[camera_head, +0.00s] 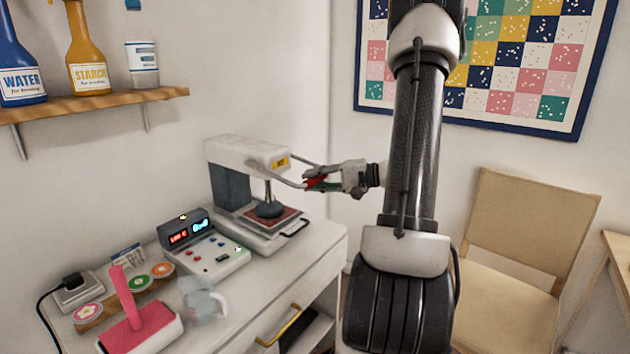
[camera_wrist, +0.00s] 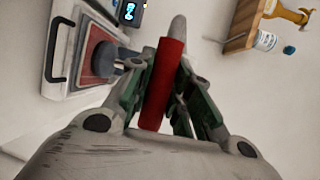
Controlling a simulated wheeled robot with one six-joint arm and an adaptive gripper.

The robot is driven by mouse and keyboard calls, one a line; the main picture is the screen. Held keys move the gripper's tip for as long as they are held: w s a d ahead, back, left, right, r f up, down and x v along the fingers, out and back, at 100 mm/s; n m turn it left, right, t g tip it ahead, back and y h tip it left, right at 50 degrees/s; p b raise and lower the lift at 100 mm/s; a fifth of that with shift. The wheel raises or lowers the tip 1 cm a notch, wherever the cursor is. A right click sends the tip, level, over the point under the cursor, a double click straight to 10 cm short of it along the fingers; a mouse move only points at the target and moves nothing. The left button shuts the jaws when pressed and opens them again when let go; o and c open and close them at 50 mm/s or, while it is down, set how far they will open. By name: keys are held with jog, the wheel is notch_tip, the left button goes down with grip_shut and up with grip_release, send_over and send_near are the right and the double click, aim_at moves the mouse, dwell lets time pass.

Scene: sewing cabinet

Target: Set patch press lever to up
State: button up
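The patch press (camera_head: 232,150) is a white machine with a yellow label, standing at the back of the white cabinet top. Its lever has pale metal arms and a red grip (camera_head: 316,182); the lever sticks out to the right, roughly level and slightly down. The dark round press head (camera_head: 270,208) is low over a red pad; I cannot tell if it touches. My gripper (camera_head: 322,183) is at the lever's end. In the wrist view the red grip (camera_wrist: 164,80) lies between my gripper's (camera_wrist: 162,88) green-sided fingers, which appear closed against it.
A control box (camera_head: 205,250) with lit displays stands in front of the press. A clear jug (camera_head: 203,300), a pink-handled tool (camera_head: 140,325) and round patches are nearer. A bottle shelf (camera_head: 100,103) is at upper left; a chair (camera_head: 520,250) stands at right.

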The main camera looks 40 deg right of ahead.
grip_shut()
jog(key=shift+r, duration=0.1)
jog(key=shift+r+g, duration=0.3)
jog(key=shift+r, duration=0.2)
jog(key=w+a+r+m+g+h, duration=0.1)
jog(key=w+r+g, duration=0.3)
jog(key=r, duration=0.5)
jog(key=w+a+r+m+g+h, duration=0.2)
jog(key=w+r+g+h, duration=0.2)
jog(key=r, duration=0.5)
jog(key=shift+w+g, duration=0.4)
jog(key=shift+g, duration=0.4)
jog(key=shift+a+r, duration=0.1)
jog(key=shift+r, duration=0.05)
jog(key=o, duration=0.8)
grip_release()
